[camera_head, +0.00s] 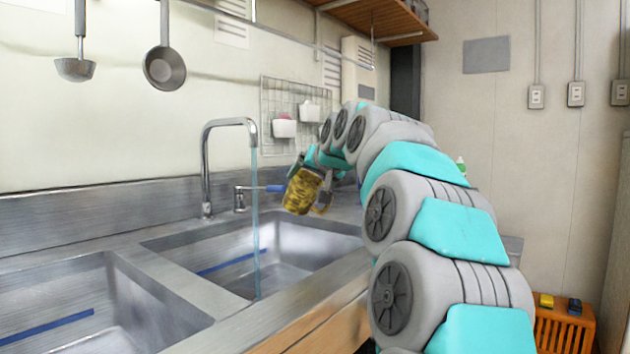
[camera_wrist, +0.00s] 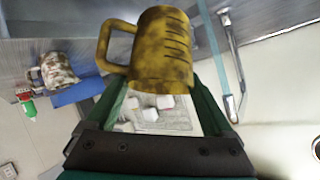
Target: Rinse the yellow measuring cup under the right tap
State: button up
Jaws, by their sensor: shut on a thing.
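The yellow measuring cup (camera_head: 302,191) has dark brown stains and hangs tilted above the far right part of the right basin. In the wrist view, the yellow measuring cup (camera_wrist: 163,48) shows dark marks, with its handle to the left. Its inside is hidden. My gripper (camera_wrist: 158,88) is shut on the cup, one green finger on each side. The tap (camera_head: 208,165) is running. Its water stream (camera_head: 256,215) falls into the right basin (camera_head: 300,255), left of the cup and apart from it. The stream also shows right of the cup in the wrist view (camera_wrist: 216,62).
A left basin (camera_head: 120,310) adjoins the right one. A wire rack (camera_head: 272,100) hangs behind. A stained white mug (camera_wrist: 56,70), a blue item (camera_wrist: 80,92) and a green-and-red bottle (camera_wrist: 27,103) stand at the left in the wrist view. Space between cup and stream looks clear.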

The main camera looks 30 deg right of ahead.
aim_at(294, 188)
jog(key=w+a+f+p, duration=0.2)
jog(key=w+a, duration=0.3)
jog(key=w, duration=0.5)
jog(key=shift+w+a+f, duration=0.25)
jog(key=shift+w+a, duration=0.05)
dwell(0.4)
dwell(0.5)
jog(key=shift+w+d, duration=0.25)
jog(key=shift+d, duration=0.25)
jog(key=shift+s+a, duration=0.1)
jog(key=shift+a, duration=0.05)
jog(key=shift+s+a, duration=0.15)
jog(key=shift+a, duration=0.2)
jog(key=shift+s+d+b, duration=0.35)
jog(key=shift+s+d, duration=0.3)
jog(key=shift+s, duration=0.55)
jog(key=shift+s+d+b, duration=0.35)
jog(key=shift+s+d, duration=0.25)
jog(key=shift+s, duration=0.6)
jog(key=shift+s+d+b, duration=0.35)
jog(key=shift+s+d, duration=0.3)
jog(key=shift+s, duration=0.55)
